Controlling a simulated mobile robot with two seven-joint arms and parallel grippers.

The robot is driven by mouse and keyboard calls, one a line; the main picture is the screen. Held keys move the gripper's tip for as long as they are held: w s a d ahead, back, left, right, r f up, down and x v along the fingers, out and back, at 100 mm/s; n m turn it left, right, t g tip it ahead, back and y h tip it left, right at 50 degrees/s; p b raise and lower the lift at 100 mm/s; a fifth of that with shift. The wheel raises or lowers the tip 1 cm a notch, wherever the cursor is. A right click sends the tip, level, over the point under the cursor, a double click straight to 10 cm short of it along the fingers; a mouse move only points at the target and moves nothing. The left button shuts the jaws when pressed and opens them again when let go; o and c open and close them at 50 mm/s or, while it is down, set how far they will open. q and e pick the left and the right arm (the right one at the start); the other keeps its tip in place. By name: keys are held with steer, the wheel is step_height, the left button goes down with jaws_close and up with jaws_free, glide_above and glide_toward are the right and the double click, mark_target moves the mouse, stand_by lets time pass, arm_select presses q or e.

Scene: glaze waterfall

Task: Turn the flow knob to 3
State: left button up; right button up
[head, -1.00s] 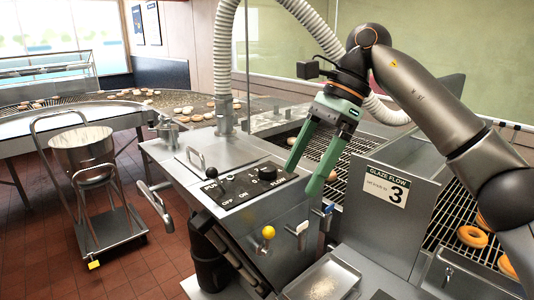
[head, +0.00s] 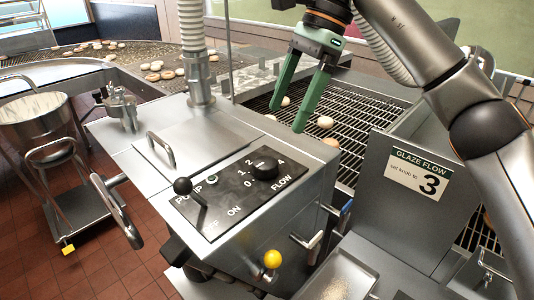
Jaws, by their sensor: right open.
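The black flow knob (head: 264,168) sits on the dark control panel (head: 215,220), above the word FLOW. The marks 0, 1, 2 and 4 show around it; the 3 cannot be made out, and I cannot tell where the knob points. A sign (head: 418,175) reads "GLAZE FLOW, set knob to 3". My right gripper (head: 287,119), with green fingers, is open and empty. It appears above and to the right of the knob in the picture, in front of the conveyor grid, apart from the knob. My left gripper is not in view.
A black-balled pump lever (head: 183,187) stands left of the knob on the same panel. A yellow-balled lever (head: 272,259) sticks out from the front. A conveyor grid (head: 360,124) with several doughnuts lies behind. A metal pot (head: 36,117) on a cart stands at left.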

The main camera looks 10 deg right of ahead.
mark_target(266, 162)
steer(key=x, duration=1)
steer(key=shift+d, duration=0.1)
steer(key=c, duration=1.4)
